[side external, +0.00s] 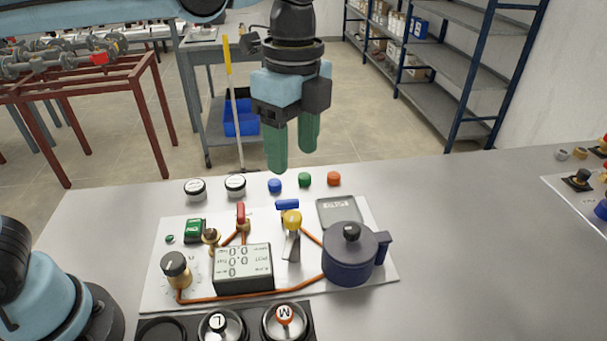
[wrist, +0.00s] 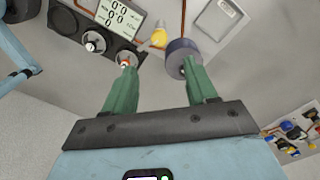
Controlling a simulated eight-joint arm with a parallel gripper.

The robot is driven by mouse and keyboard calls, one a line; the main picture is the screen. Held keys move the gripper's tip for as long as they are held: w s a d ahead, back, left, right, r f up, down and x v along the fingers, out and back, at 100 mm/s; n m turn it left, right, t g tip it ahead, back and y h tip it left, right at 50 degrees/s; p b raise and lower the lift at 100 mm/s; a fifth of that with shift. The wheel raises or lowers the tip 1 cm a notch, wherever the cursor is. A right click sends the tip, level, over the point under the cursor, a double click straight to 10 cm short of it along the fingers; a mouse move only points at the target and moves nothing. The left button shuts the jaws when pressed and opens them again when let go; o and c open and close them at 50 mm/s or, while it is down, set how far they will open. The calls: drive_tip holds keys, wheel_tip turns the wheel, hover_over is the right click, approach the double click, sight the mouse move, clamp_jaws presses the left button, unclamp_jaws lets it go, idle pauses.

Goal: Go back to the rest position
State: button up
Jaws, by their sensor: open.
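My gripper (side external: 293,160) hangs above the back part of the grey table in the side external view, green fingers pointing down. The fingers are apart with nothing between them, and they touch nothing. In the wrist view, my gripper (wrist: 159,68) also shows its two green fingers spread and empty. Below lies the white board (side external: 160,290) with its fittings. A dark blue pot (side external: 348,257) with a lid and handle stands on the board's right part. A display box (side external: 243,270) stands at its front middle.
Blue, green and orange buttons (side external: 305,180) and two white-topped knobs (side external: 235,186) sit behind the board. A black holder (side external: 160,330) with round pieces marked L and M is in front. Another board (side external: 570,195) lies far right. The table between is clear.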

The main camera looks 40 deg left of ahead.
drive_tip(key=s+a+f+n+t, duration=0.2)
drive_tip(key=a+f+n+t, duration=0.1)
drive_tip(key=a+n, duration=0.5)
drive_tip(key=s+a+f+n+t, duration=0.3)
drive_tip(key=a+f+n+t, duration=0.1)
drive_tip(key=a+n, duration=0.5)
drive_tip(key=shift+a+f+n+t, duration=0.25)
drive_tip(key=shift+f+n, duration=0.2)
drive_tip(key=shift+n, duration=0.25)
drive_tip(key=shift+c, duration=0.2)
